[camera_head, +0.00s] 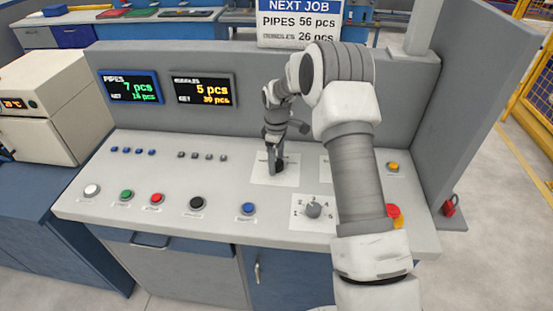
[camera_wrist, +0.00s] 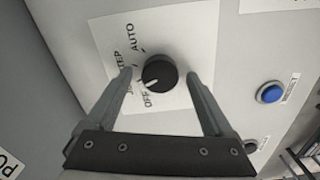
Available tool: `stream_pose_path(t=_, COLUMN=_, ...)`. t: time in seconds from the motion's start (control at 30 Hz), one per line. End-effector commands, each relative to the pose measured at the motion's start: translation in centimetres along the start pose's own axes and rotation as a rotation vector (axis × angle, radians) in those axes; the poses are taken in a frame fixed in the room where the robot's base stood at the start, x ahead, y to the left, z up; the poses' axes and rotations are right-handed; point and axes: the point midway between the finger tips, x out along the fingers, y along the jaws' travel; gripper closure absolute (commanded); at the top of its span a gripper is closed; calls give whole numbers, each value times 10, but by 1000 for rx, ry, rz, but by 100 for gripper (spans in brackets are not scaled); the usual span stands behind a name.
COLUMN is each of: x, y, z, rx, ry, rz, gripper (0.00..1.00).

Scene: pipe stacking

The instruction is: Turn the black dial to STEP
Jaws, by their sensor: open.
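The black dial (camera_wrist: 160,72) sits on a white plate (camera_wrist: 190,25) marked OFF, STEP and AUTO, with one more label partly hidden by a finger. The dial's white mark appears to point toward OFF. My gripper (camera_wrist: 158,74) is open, with one finger on each side of the dial; I cannot tell whether either touches it. In the head view my gripper (camera_head: 276,168) points down at the plate and the black dial (camera_head: 281,164) is partly hidden behind it.
A blue button (camera_head: 248,209) and a black button (camera_head: 197,203) stand in front of the dial plate. A grey numbered knob (camera_head: 314,210) is to the right, near my forearm. A red button (camera_head: 394,213) is partly hidden by my arm. Two screens (camera_head: 201,90) are behind.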

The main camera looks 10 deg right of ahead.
Motion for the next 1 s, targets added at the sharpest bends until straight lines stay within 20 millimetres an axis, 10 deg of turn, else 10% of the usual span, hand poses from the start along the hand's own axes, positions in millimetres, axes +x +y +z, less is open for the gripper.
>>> stream_pose_path(t=0.07, x=0, y=0, z=0, rx=0, ry=0, rz=0, gripper=13)
stream_pose_path(t=0.53, x=-1, y=0, z=0, rx=0, ry=0, rz=0, gripper=96)
stream_pose_path(t=1.0, x=0, y=0, z=0, rx=123, ry=0, rz=1, gripper=99)
